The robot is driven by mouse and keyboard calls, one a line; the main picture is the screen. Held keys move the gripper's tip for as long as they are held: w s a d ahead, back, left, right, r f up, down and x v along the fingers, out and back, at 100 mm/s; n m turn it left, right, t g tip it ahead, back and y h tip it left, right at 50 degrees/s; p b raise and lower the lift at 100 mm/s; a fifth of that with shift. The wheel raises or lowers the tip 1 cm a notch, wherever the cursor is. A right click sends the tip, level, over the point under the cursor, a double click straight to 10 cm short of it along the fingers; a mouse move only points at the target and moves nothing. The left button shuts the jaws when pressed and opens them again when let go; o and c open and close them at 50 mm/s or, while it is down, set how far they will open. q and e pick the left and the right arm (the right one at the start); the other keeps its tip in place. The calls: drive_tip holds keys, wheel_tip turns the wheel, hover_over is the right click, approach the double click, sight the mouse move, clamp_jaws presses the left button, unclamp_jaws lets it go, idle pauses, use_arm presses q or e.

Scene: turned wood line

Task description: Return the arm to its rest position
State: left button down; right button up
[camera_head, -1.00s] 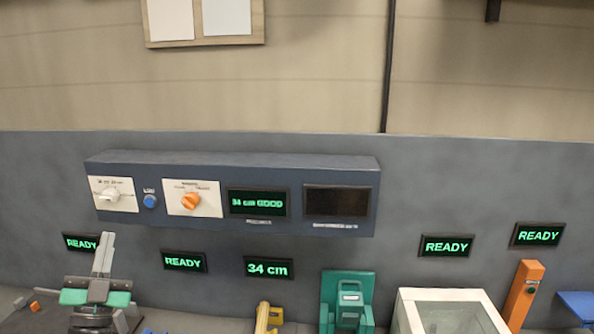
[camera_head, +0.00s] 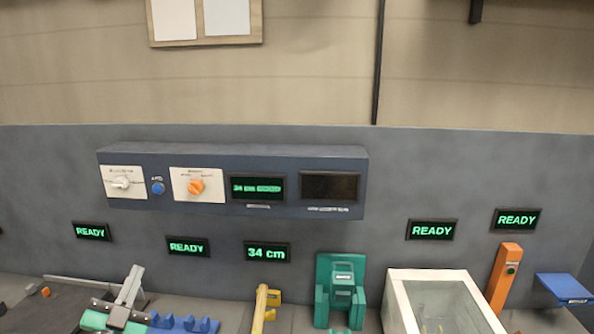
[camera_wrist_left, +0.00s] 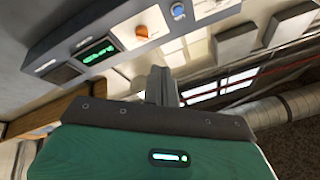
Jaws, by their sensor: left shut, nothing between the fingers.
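My left gripper (camera_head: 136,270) is low at the left of the head view, with its grey fingers together, pointing up and leaning a little right. Its green body is partly cut off by the lower edge. Nothing shows between the fingers. The shut fingers also show in the left wrist view (camera_wrist_left: 159,82), beyond the dark plate and green casing, with the control panel behind them. My right gripper is in neither view.
A control panel (camera_head: 232,180) with knobs and displays is on the grey back wall. Below stand a yellow piece (camera_head: 260,308), a green fixture (camera_head: 340,290), a white-framed box (camera_head: 398,290), an orange post (camera_head: 504,275) and a blue shelf (camera_head: 564,287). Blue supports (camera_head: 185,324) lie beside my gripper.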

use_arm(q)
drive_tip(key=s+d+f+n+g, duration=0.1)
drive_tip(key=s+d+f+g, duration=0.25)
drive_tip(key=f, duration=0.35)
drive_tip(key=s+d+f+g, duration=0.2)
drive_tip(key=s+f+g, duration=0.15)
drive_tip(key=f, duration=0.35)
drive_tip(key=s+d+f+n+g, duration=0.1)
drive_tip(key=s+d+f+g, duration=0.2)
drive_tip(key=f, duration=0.4)
drive_tip(key=s+f+n+g+y, duration=0.15)
drive_tip(key=s+f+g, duration=0.35)
drive_tip(key=s, duration=0.5)
drive_tip(key=s+f+n+g, duration=0.2)
drive_tip(key=s+f+g, duration=0.25)
drive_tip(key=s, duration=0.55)
wheel_tip(320, 180, down, 32)
drive_tip(key=r+g, duration=0.1)
drive_tip(key=g, duration=0.1)
drive_tip(key=s+a+f, duration=0.2)
drive_tip(key=s+f, duration=1.7)
drive_tip(key=f, duration=0.1)
drive_tip(key=shift+s+a+f+g+b, duration=0.2)
drive_tip(key=shift+s+a+g+b, duration=0.1)
drive_tip(key=shift+a+g+b, duration=0.1)
drive_tip(key=shift+d+y, duration=0.1)
drive_tip(key=shift+y, duration=0.15)
